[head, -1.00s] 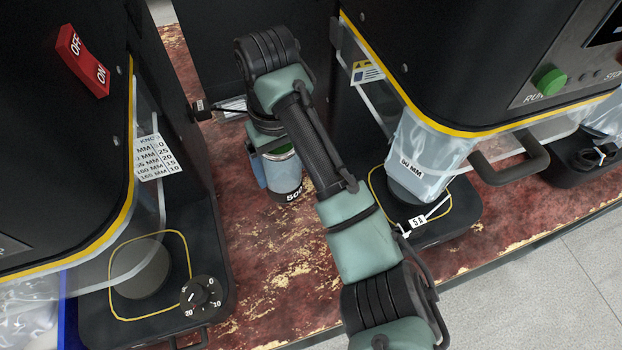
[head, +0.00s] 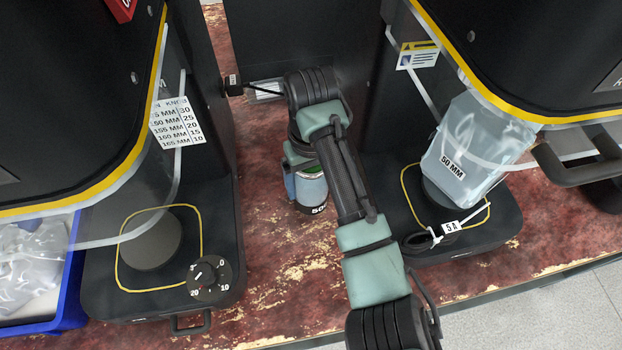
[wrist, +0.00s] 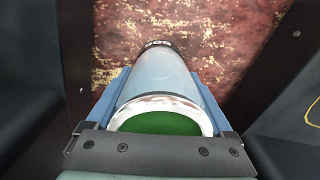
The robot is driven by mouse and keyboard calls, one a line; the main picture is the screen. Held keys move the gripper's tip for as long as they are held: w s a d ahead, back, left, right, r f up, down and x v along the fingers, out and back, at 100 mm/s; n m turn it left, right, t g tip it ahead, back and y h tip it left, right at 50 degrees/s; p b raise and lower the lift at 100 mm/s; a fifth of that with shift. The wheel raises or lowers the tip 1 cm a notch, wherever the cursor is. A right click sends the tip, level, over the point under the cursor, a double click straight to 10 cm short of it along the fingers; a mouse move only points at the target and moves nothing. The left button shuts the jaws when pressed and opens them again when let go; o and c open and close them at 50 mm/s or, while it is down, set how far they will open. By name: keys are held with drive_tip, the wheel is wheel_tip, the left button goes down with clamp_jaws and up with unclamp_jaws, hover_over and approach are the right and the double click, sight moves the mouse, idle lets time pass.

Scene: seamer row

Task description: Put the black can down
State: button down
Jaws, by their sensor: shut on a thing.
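My gripper (wrist: 160,86) is shut on a can (wrist: 158,72), with one blue finger along each side. The can has a pale grey-blue body, a green end towards the wrist and a black band with white print at its far end. In the head view the can (head: 312,188) hangs below my wrist, its black band lowest, over the worn red surface (head: 270,250) between two black machines. It looks roughly upright there. I cannot tell whether its base touches the surface. My arm hides part of it.
The left machine's base (head: 100,290) with a dial (head: 210,278) and the right machine's base (head: 470,240) flank the gap. A clear 50 MM container (head: 470,150) stands on the right base. A blue crate (head: 68,300) is at left. The red surface in front of the can is clear.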

unclamp_jaws()
drive_tip(key=shift+f, duration=0.1)
